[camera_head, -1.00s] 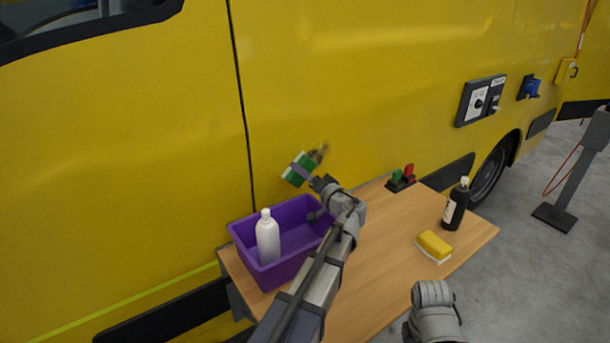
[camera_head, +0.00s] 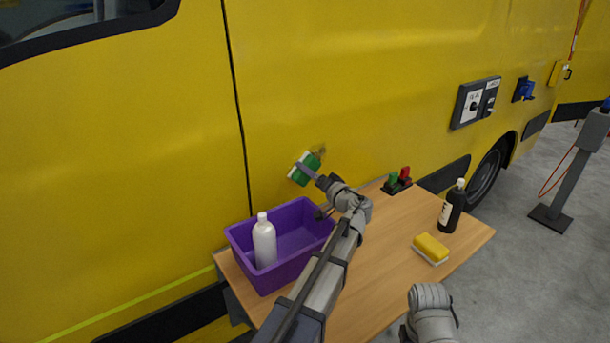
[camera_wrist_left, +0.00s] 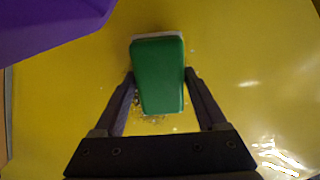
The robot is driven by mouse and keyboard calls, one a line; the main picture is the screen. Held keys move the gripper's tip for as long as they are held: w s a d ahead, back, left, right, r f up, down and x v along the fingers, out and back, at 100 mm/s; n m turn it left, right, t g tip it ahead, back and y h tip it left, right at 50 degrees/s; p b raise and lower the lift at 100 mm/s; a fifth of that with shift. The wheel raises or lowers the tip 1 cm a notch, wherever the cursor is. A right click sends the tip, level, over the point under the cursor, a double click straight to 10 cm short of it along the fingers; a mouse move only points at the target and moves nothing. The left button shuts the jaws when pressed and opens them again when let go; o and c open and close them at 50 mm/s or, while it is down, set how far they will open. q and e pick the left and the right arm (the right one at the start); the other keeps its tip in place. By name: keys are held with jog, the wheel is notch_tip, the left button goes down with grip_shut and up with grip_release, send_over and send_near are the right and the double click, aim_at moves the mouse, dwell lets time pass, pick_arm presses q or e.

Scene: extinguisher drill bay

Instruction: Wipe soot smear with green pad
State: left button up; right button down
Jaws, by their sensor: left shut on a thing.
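My left gripper (camera_head: 307,170) is shut on the green pad (camera_head: 312,163), which has a white layer along one side. The left wrist view shows the green pad (camera_wrist_left: 158,75) between the two fingers, in front of the yellow van panel. The soot smear (camera_head: 320,153) is a dark patch on the panel at the pad's upper right edge, partly hidden by the pad. In the left wrist view, dark specks of the smear (camera_wrist_left: 150,119) show beside the pad. I cannot tell whether the pad touches the panel. My right gripper is out of view; only my right arm shows.
A purple bin (camera_head: 297,228) with a white bottle (camera_head: 264,243) stands on the wooden table (camera_head: 390,236) below. A yellow sponge (camera_head: 431,247), a black bottle (camera_head: 452,208) and a red-and-green switch block (camera_head: 397,182) are to the right. The table's middle is clear.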

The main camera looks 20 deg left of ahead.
aim_at(319, 169)
pick_arm(q)
jog(key=shift+w, duration=0.15)
jog(key=shift+w+d, duration=0.4)
jog(key=shift+w, duration=0.3)
jog(key=shift+w+d, duration=0.35)
jog(key=shift+w, duration=0.35)
jog(key=shift+w, duration=0.1)
jog(key=shift+w+d, duration=0.45)
jog(key=shift+w, duration=0.25)
jog(key=shift+w+d, duration=0.45)
jog(key=shift+w, duration=0.25)
jog(key=shift+w, duration=0.1)
jog(key=shift+w+d, duration=0.4)
jog(key=shift+w, duration=0.35)
jog(key=shift+w+d, duration=0.35)
jog(key=shift+w, duration=0.35)
jog(key=shift+s+r+p, duration=0.1)
jog(key=shift+r+p, duration=0.75)
jog(key=shift+r, duration=0.05)
jog(key=shift+s+f, duration=0.1)
jog(key=shift+s, duration=0.05)
jog(key=shift+s+a, duration=0.45)
jog(key=shift+s, duration=0.2)
jog(key=shift+s+a, duration=0.45)
jog(key=shift+s, duration=0.2)
